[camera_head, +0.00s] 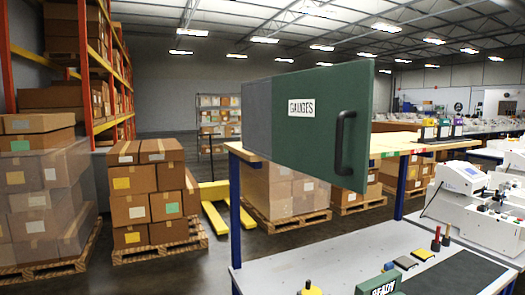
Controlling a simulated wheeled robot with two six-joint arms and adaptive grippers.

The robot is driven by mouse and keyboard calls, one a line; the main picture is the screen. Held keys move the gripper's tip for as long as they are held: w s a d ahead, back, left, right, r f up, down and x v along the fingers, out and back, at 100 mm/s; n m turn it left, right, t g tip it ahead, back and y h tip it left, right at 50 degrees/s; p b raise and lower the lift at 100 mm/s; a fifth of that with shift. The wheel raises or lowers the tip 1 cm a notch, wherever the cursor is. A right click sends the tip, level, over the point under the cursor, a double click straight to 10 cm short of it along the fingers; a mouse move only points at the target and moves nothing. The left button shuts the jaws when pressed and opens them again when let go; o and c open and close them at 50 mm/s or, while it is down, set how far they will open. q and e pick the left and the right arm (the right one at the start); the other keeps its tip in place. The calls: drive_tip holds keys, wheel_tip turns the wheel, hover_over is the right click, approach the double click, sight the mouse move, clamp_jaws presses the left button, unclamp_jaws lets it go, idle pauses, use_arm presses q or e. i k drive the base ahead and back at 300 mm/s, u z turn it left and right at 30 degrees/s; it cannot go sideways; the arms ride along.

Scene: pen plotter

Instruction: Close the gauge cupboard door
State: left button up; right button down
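The gauge cupboard door (318,140) is a green panel with a white GAUGES label (301,108) and a black bar handle (343,143) near its right edge. It appears to stand open, swung out towards me from the front edge of the grey cupboard (257,118). Its handle edge is nearest to me and its lower edge hangs below shelf level. The door hides the cupboard's inside. The cupboard sits on a wooden shelf (420,145) above the workbench. Neither of my grippers is in view, and nothing touches the door.
Below is a grey workbench (290,262) with a READY sign (380,285), a yellow-based knob, small pads and a dark mat. A white machine (465,200) stands at right. Blue posts (235,210) carry the shelf. Boxes on pallets (155,195) stand left. Space left of the door is clear.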

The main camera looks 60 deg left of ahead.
sight(323, 116)
drive_tip(key=k, duration=0.5)
drive_tip(key=u, duration=2.15)
drive_tip(key=i, duration=0.5)
drive_tip(key=u, duration=0.05)
